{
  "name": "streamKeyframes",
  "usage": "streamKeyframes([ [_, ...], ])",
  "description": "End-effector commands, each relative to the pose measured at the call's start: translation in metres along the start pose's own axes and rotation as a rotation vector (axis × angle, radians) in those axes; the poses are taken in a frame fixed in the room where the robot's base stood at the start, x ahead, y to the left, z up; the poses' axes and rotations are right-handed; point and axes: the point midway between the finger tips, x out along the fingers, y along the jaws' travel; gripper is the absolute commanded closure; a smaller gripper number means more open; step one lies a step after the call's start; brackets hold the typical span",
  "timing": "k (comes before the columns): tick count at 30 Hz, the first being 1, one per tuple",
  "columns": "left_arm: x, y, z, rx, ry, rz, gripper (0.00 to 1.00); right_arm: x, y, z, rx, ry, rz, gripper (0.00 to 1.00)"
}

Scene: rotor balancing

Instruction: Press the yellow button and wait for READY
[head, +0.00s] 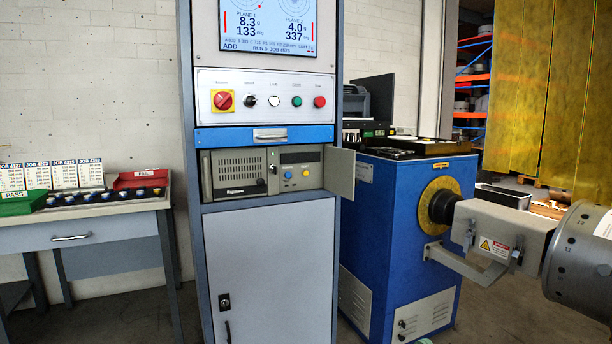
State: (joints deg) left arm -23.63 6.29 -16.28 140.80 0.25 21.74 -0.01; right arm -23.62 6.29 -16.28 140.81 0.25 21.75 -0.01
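A small yellow button (306,173) sits on the front of a grey instrument box (238,175) in an open bay of the tall cabinet. A blue button (287,175) is just left of it, below a small dark display (298,157). The bay's small door (341,171) stands open on the right. Neither of my grippers is in view.
A panel (264,98) above the bay has a red-yellow switch and several round buttons. A blue machine (400,215) stands to the right, with a grey rotor (585,260) at the right edge. A table (80,235) with trays and job cards stands left.

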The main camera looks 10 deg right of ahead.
Motion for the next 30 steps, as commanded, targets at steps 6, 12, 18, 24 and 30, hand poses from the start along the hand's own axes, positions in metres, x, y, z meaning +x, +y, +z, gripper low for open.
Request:
streamKeyframes([
  [6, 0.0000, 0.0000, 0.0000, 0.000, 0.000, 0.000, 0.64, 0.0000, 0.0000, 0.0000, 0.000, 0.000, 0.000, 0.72],
  [12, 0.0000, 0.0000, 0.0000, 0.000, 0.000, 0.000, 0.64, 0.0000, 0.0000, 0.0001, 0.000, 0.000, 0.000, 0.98],
  [18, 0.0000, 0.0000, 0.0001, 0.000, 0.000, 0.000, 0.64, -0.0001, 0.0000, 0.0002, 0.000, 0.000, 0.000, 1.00],
  [24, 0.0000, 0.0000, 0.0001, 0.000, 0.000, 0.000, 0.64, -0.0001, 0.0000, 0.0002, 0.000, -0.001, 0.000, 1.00],
  [30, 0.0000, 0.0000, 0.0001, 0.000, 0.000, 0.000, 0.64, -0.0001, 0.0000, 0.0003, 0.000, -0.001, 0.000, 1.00],
])
